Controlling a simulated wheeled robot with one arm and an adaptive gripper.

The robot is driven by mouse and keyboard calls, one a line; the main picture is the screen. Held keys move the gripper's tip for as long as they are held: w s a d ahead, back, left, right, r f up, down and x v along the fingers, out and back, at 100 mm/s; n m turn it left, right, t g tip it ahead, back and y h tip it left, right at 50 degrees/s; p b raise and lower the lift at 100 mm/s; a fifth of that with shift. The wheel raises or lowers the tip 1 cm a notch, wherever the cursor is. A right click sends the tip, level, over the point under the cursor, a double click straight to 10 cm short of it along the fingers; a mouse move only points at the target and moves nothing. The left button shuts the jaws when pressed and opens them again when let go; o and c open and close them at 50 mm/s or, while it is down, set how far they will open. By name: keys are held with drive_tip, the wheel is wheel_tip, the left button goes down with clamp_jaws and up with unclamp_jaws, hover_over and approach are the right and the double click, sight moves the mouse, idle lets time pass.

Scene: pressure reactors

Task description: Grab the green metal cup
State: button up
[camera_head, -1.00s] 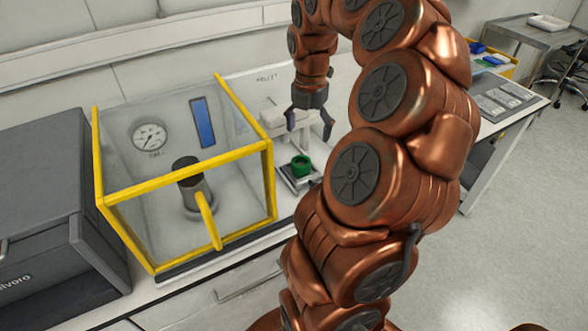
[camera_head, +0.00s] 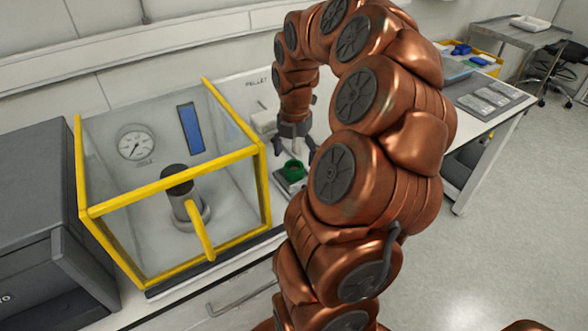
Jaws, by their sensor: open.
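The green metal cup (camera_head: 293,170) sits on a small grey base of the pellet device, right of the yellow-framed box. My gripper (camera_head: 296,155) points down just above the cup, with its dark fingers spread and open. One finger is to the left of the cup and the other to the right. The gripper looks empty. I cannot tell from this view whether the fingers touch the cup. The right side of the base is partly hidden behind my arm.
A clear box with a yellow frame (camera_head: 176,200) stands close on the left, holding a dark-topped cylinder (camera_head: 180,190). A white pellet device (camera_head: 262,122) stands behind the cup. A grey machine (camera_head: 45,220) is at far left. Free floor (camera_head: 510,220) lies on the right.

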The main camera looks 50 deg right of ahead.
sight(294, 170)
drive_tip(key=shift+a+f+p, duration=0.1)
drive_tip(key=shift+f+p, duration=0.2)
drive_tip(key=shift+f, duration=1.35)
drive_tip(key=c, duration=1.3)
drive_tip(key=shift+c, duration=0.3)
drive_tip(key=shift+r, duration=0.1)
